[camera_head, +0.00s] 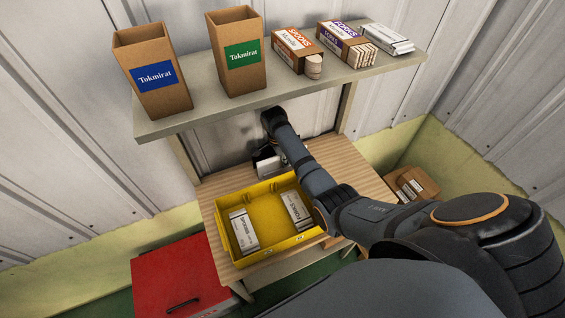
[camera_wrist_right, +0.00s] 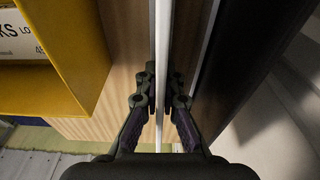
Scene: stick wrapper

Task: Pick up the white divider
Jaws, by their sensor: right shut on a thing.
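The white divider (camera_wrist_right: 163,45) is a thin upright plate seen edge-on in the right wrist view. My right gripper (camera_wrist_right: 161,92) is shut on it, with one dark finger on each side. In the head view my right gripper (camera_head: 266,156) is behind the yellow bin, near the back of the wooden table, and a pale piece shows beside it. My arm and gripper hide part of that area. My left gripper is in neither view.
A yellow bin (camera_head: 278,245) holding white packs stands on the wooden table (camera_head: 352,173), close to the gripper. A shelf (camera_head: 200,119) above carries boxes and packs. A red box (camera_head: 175,280) and a cardboard box (camera_head: 418,184) sit lower down.

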